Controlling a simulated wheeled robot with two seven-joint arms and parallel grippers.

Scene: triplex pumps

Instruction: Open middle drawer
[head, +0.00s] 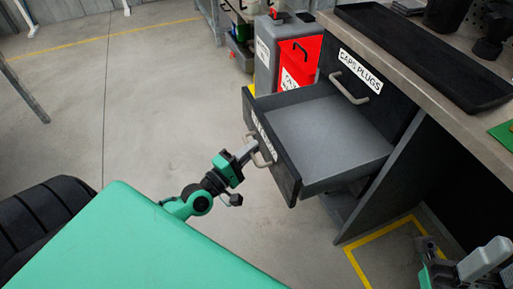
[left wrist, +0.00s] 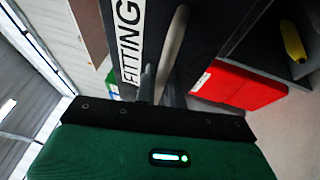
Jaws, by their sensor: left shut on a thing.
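The middle drawer (head: 320,128) is pulled well out of the dark cabinet, and its grey inside is empty. Its front carries a label, which reads "FITTING" in the left wrist view (left wrist: 131,38). My left gripper (head: 248,150) is shut on the drawer's handle (head: 262,152). In the left wrist view the handle (left wrist: 173,45) runs up from the gripper beside the drawer front. The upper drawer (head: 375,75), labelled "CAPS PLUGS", is closed. My right gripper (head: 487,262) is at the lower right, away from the cabinet; its jaw state is unclear.
A worktop with a black tray (head: 425,55) is above the cabinet. Grey and red bins (head: 300,58) stand behind the open drawer. Yellow lines mark the floor. The floor (head: 150,90) left of the drawer is clear.

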